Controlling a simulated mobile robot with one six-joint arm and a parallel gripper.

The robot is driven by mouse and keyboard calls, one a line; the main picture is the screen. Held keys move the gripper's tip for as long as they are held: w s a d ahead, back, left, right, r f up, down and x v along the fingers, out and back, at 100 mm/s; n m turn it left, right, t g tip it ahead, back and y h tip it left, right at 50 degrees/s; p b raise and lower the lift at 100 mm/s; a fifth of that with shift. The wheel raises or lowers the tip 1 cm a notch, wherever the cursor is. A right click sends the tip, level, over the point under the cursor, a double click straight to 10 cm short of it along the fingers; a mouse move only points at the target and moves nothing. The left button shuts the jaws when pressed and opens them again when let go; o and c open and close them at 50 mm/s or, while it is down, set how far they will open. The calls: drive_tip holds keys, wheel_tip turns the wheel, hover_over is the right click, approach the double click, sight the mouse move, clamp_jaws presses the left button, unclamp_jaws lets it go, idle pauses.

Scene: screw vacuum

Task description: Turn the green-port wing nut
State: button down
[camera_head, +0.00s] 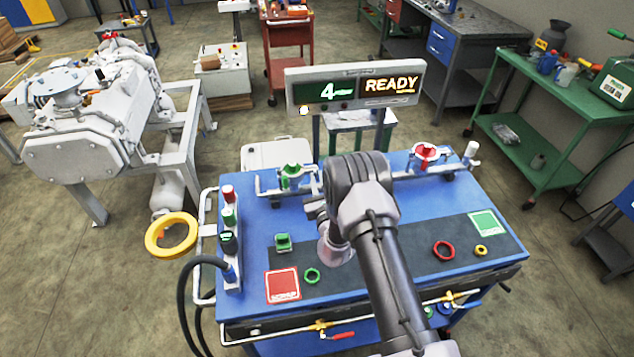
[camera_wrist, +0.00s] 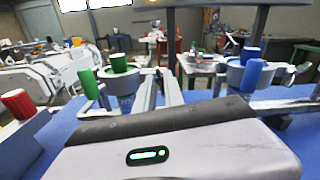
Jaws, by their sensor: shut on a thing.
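The green port (camera_head: 291,172) is a fitting with green parts at the back left of the blue bench; its green parts also show in the wrist view (camera_wrist: 118,64). My gripper (camera_head: 316,205) reaches toward its right side, low over the bench. It is shut on the green-port wing nut, which my gripper and wrist mostly hide. In the wrist view, my pale gripper housing with a lit green strip fills the bottom, and the fingertips do not show clearly.
A red port (camera_head: 425,152) stands at the back right and a blue fitting (camera_wrist: 252,74) right of the green one. A display (camera_head: 355,88) reads 4 and READY.

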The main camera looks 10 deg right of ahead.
drive_tip(key=shift+d+m+b, duration=0.15)
drive_tip(key=shift+m+b, duration=0.3)
drive_tip(key=shift+m, duration=3.35)
drive_tip(key=c, duration=1.6)
unclamp_jaws()
drive_tip(key=s, duration=1.7)
drive_tip(key=shift+s+p, duration=0.25)
drive_tip(key=shift+p, duration=0.2)
